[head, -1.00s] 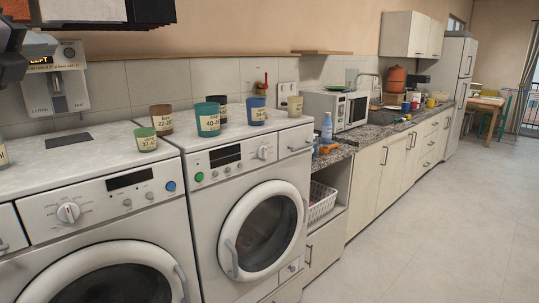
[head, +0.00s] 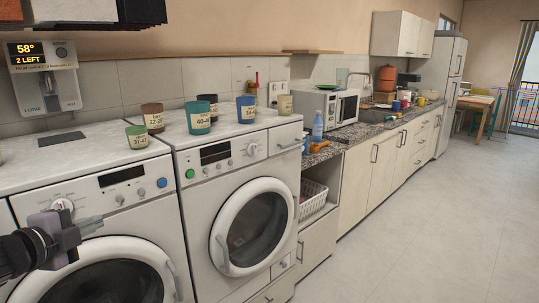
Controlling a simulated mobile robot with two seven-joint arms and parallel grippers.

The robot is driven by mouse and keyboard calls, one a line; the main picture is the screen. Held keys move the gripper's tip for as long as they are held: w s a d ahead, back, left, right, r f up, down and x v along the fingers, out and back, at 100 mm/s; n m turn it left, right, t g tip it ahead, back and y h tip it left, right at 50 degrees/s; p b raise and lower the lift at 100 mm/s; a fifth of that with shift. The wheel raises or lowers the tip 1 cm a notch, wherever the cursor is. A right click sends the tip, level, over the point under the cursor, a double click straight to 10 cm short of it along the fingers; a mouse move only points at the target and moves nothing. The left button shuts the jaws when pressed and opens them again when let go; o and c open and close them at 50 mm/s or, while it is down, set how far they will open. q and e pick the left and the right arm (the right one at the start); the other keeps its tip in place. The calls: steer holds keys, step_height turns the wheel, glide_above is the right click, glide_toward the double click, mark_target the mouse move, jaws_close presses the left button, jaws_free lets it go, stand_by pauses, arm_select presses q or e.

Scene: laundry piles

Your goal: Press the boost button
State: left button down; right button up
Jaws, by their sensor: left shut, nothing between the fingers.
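A wall unit (head: 43,82) hangs at the upper left. Its lit display (head: 40,52) reads 58° and 2 LEFT, and small print below it is too small to read. My right gripper is not in view.
The right washing machine (head: 205,195) has a green button (head: 190,173); the left one has a blue button (head: 162,182). Several labelled cups, including a teal one (head: 198,118), stand on the tops. Floor at right is clear.

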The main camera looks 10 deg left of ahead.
arm_select(q)
steer(key=s+d+f+n+g, duration=0.1)
steer(key=s+d+f+n, duration=0.1)
steer(key=f, duration=0.5)
steer(key=s+d+f+n+g, duration=0.1)
steer(key=s+d+f+n, duration=0.1)
steer(key=f, duration=0.5)
steer(key=s+d+f+n+g+h, duration=0.1)
steer(key=s+d+f+n+g, duration=0.1)
steer(key=s+d+f+n, duration=0.8)
steer(key=s+d+f, duration=0.7)
steer(key=d+f, duration=0.1)
steer(key=f, duration=0.1)
steer(key=shift+s+f+g, duration=0.25)
steer(key=shift+f+g, duration=0.05)
steer(key=shift+f, duration=0.1)
